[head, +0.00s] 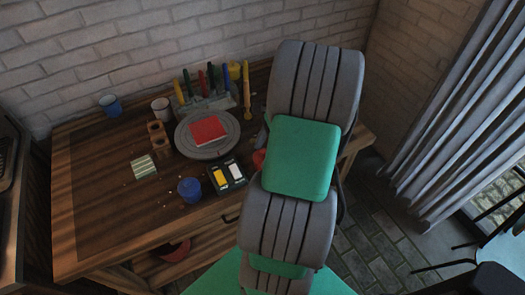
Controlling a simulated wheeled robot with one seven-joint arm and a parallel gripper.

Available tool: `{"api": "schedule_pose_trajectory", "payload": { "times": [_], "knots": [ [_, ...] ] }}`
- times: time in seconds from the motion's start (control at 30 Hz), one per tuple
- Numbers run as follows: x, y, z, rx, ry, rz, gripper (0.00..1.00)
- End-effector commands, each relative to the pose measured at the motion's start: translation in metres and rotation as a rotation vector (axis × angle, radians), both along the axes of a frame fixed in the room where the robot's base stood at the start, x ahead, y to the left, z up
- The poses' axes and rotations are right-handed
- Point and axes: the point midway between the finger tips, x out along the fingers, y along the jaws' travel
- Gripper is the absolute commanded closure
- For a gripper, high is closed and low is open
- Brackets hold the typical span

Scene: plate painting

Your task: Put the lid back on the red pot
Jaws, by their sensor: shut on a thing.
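A small red rounded thing (259,158) shows at the left edge of my arm, near the table's right part. It may be the red pot, but my arm hides most of it, so I cannot tell whether it is open on top. No loose lid can be made out. My gripper is hidden behind my own grey and green arm, and so is anything it holds.
The wooden table (105,215) holds a grey round stand (185,148) with a red square (209,130) on it. A blue pot (189,189), a paint tray (227,174), a sponge-like block (143,167), cups and a rack of upright tools (207,103) stand around it.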

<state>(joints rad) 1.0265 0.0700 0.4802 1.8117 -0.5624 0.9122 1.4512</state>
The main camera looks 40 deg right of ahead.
Motion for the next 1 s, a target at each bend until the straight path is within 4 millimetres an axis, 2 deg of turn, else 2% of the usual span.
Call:
{"api": "schedule_pose_trajectory", "payload": {
  "times": [0.1,0.13,0.4,0.6,0.73,1.0],
  "knots": [
    [0.0,0.0,0.0,0.0,0.0,0.0,0.76],
    [0.0,0.0,0.0,0.0,0.0,0.0,0.35],
    [0.0,0.0,0.0001,0.0,0.0,0.0,0.13],
    [-0.0001,0.0,0.0,0.0,0.0,0.0,0.11],
    [-0.0001,0.0,0.0,0.0,0.0,0.0,0.0],
    [0.0,-0.0001,0.0015,0.0,0.0,0.0,0.0]
  ]
}}
